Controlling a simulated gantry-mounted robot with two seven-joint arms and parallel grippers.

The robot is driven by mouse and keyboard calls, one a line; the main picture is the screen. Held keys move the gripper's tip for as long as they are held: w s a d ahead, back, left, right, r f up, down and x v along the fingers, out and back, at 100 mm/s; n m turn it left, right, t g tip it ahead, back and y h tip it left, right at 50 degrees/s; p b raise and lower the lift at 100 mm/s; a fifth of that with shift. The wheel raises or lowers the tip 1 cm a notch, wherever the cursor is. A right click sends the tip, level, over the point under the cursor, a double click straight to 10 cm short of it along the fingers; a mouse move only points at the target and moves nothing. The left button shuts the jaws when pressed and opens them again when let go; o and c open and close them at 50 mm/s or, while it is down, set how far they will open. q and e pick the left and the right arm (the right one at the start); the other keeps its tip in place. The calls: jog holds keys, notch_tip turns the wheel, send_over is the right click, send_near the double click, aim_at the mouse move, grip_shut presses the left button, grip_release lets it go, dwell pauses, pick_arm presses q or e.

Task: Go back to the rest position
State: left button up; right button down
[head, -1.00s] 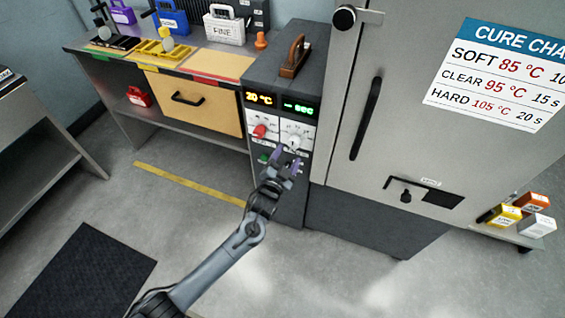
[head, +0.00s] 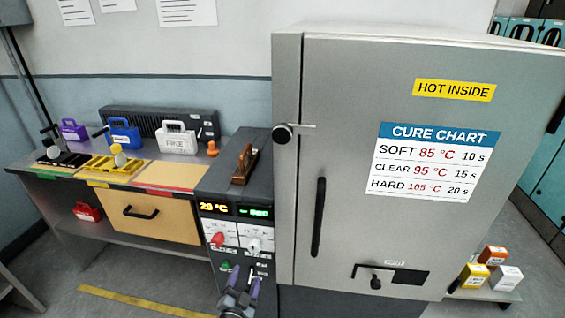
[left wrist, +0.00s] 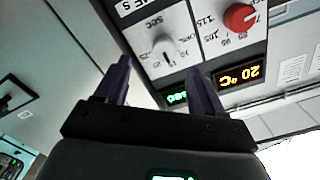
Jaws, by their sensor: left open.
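My left gripper (head: 242,282) is at the bottom of the head view, in front of the lower part of the grey control unit (head: 205,188). In the left wrist view its two purple fingers (left wrist: 160,88) stand apart with nothing between them. The white dial (left wrist: 165,52) and the red dial (left wrist: 240,18) of the panel show beyond the fingertips, and no contact is visible. The orange display (head: 215,208) reads 20 °C. The green display (head: 255,212) is too small to read surely. My right gripper is in neither view.
The tall grey oven (head: 345,110) with its shut door and black handle (head: 319,217) stands right of the panel. A bench with a drawer (head: 160,225) and coloured cases stands left. Small boxes (head: 492,257) sit on a low shelf at right. Floor at lower left is clear.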

pick_arm(q)
jog(key=s+f+n+g+p, duration=0.1)
jog(key=s+f, duration=0.2)
jog(key=s, duration=0.3)
jog(key=s+a+f+n+g+p, duration=0.1)
jog(key=s+f+g, duration=0.1)
jog(key=s, duration=0.3)
jog(key=s+f+n+g+p, duration=0.1)
jog(key=s+f, duration=0.2)
jog(key=s, duration=0.3)
jog(key=s+a+r+n+g+p, duration=0.1)
jog(key=s+a+r+g, duration=0.2)
jog(key=s, duration=0.4)
jog(key=s+r+n+g+y, duration=0.1)
jog(key=s+r+g, duration=0.35)
jog(key=s, duration=0.25)
jog(key=s+a+r+n+g+p, duration=0.1)
jog(key=s+a+r+g, duration=0.2)
jog(key=s, duration=0.4)
notch_tip(320, 180, up, 38)
jog(key=d+p, duration=0.1)
jog(key=p, duration=3.6)
jog(key=shift+r, duration=0.25)
